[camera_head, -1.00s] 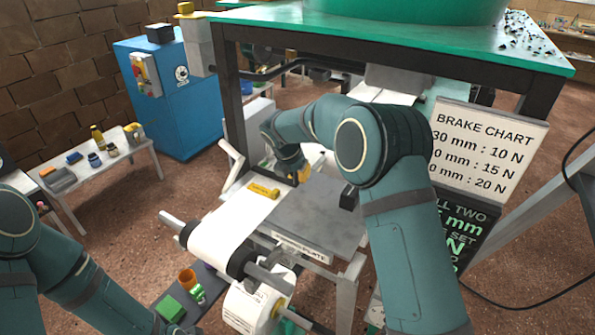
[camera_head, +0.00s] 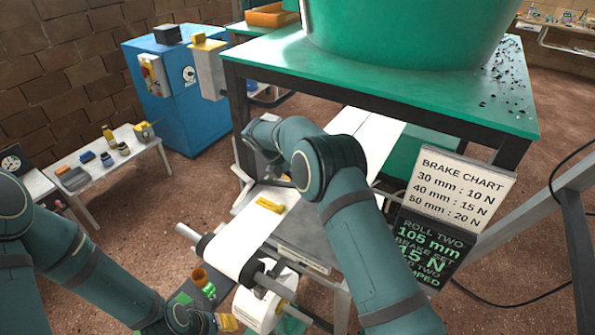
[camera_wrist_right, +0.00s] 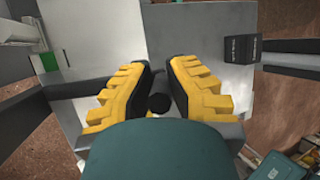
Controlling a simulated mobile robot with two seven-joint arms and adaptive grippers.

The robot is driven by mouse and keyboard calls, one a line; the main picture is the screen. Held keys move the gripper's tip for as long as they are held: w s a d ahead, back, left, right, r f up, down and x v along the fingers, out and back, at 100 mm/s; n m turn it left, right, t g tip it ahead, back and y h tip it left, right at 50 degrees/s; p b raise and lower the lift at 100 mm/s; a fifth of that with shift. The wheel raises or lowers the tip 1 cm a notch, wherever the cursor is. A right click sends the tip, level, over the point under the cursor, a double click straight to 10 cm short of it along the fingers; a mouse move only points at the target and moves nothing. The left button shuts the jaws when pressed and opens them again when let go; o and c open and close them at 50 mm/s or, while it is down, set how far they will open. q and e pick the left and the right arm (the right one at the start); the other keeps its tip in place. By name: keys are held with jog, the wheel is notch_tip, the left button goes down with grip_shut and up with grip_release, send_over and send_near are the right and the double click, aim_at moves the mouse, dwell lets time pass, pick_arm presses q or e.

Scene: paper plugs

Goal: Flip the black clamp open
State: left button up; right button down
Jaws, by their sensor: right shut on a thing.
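In the right wrist view, the yellow, black-padded fingers of my right gripper (camera_wrist_right: 159,88) are closed around a small round black knob (camera_wrist_right: 158,104). I cannot tell whether this knob belongs to the black clamp. A black block (camera_wrist_right: 241,50) with pale lettering sits on the grey plate (camera_wrist_right: 200,40), right of the fingers and apart from them.
A paper roll (camera_head: 262,308) hangs below. The green-topped table (camera_head: 400,95) and brake chart (camera_head: 462,190) are close to my right arm.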

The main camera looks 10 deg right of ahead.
jog(key=shift+w+a+r+g+h+p, duration=0.2)
jog(key=shift+w+r+g+h+p, duration=0.05)
jog(key=shift+r+p, duration=0.2)
jog(key=shift+w+a+r+g+h+p, duration=0.15)
jog(key=shift+w+r+g+h+p, duration=0.1)
jog(key=shift+r+p, duration=0.15)
jog(key=c, duration=0.9)
grip_release()
jog(key=shift+v, duration=3.7)
jog(key=shift+s, duration=0.1)
